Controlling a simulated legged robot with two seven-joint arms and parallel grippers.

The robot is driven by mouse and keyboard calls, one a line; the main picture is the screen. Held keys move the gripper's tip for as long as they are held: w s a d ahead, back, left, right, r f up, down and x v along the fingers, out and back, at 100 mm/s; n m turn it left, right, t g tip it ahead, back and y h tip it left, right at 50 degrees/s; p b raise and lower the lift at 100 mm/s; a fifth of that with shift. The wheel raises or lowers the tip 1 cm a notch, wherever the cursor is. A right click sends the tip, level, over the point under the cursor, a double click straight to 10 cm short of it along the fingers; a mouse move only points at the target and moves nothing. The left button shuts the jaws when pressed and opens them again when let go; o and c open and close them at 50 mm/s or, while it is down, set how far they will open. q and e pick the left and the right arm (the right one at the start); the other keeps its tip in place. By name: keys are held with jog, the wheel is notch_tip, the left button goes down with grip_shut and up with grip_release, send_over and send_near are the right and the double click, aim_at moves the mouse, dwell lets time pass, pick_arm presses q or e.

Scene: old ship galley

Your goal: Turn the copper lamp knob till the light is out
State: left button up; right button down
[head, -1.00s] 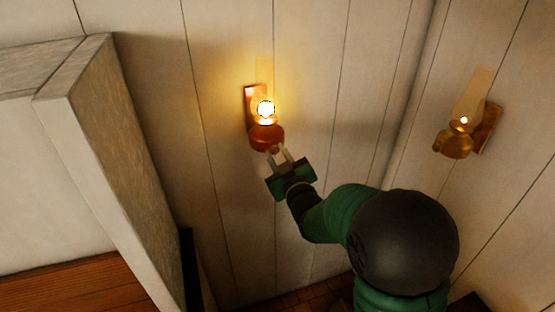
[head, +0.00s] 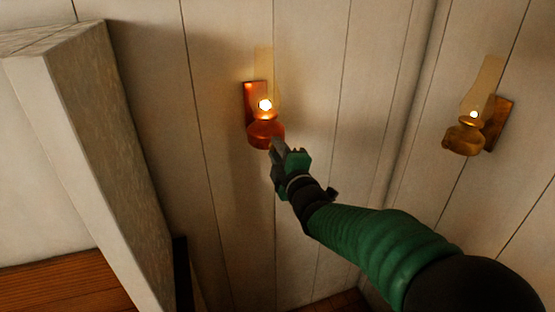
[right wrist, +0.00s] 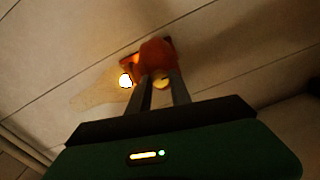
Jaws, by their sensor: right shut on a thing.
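The copper lamp (head: 266,134) hangs on the plank wall in the head view, with a small flame glow (head: 265,105) inside its glass chimney. It is still lit. My right gripper (head: 276,148) is at the underside front of the lamp. In the right wrist view the copper lamp body (right wrist: 156,53) is just beyond my fingers, and the pale knob (right wrist: 161,80) sits between the two fingers of my right gripper (right wrist: 160,88), which are shut on it. In the head view the gripper hides the knob. My left gripper is not in view.
A second, brass lamp (head: 464,138) with a small glow is on the wall to the right, apart from my arm. A pale partition (head: 95,150) stands at the left, above a wooden surface (head: 60,285). The wall between the lamps is bare.

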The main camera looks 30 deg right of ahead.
jog(key=n+b, duration=0.4)
jog(key=b, duration=0.1)
jog(key=n+b, duration=0.9)
jog(key=b, duration=0.1)
jog(key=shift+f+n+b, duration=0.3)
jog(key=shift+f+n, duration=0.05)
jog(key=shift+n, duration=0.05)
jog(key=n+b, duration=0.6)
jog(key=n, duration=1.6)
jog(key=shift+r, duration=0.15)
jog(key=shift+n, duration=0.3)
jog(key=c, duration=1.5)
grip_release()
jog(key=o, duration=0.3)
jog(key=shift+w+d, duration=0.15)
jog(key=shift+w, duration=0.05)
jog(key=shift+o, duration=0.2)
jog(key=shift+s+r, duration=0.1)
